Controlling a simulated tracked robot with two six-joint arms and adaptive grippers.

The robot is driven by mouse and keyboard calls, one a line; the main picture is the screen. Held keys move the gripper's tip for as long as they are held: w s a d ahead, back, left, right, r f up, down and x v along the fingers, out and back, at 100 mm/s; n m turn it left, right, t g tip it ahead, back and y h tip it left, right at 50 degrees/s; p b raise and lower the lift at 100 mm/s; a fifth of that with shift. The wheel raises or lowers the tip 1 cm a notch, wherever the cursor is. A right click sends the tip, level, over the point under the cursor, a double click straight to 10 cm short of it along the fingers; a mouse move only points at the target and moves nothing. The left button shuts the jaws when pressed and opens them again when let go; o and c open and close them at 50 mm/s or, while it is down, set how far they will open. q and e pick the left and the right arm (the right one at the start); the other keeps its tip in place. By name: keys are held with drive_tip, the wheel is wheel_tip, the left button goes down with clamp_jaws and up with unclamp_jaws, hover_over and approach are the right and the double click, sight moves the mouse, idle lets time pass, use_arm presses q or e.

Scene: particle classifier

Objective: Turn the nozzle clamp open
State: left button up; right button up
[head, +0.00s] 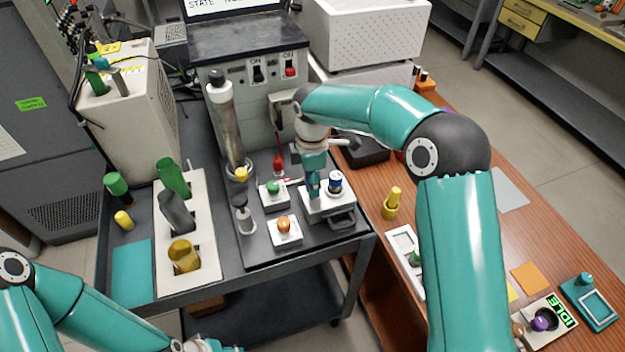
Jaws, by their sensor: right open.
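A grey cylinder (225,115) stands tilted on the machine, with a yellow part (241,174) at its lower end. A red handle (278,163) stands upright to the right of it. I cannot tell for sure which part is the nozzle clamp. My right gripper (314,192) points down, open, over a white block (318,208), just left of a blue knob (335,183). My arm hides part of the machine front behind it. My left gripper (205,346) is at the bottom edge, mostly cut off, away from the machine.
A green button (272,188) and an orange button (284,225) sit on the dark tray left of my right gripper. A white rack (208,268) with several bottles stands further left. A wooden bench (470,225) lies to the right.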

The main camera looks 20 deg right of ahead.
wheel_tip(320, 180, up, 12)
idle(0.5)
idle(0.4)
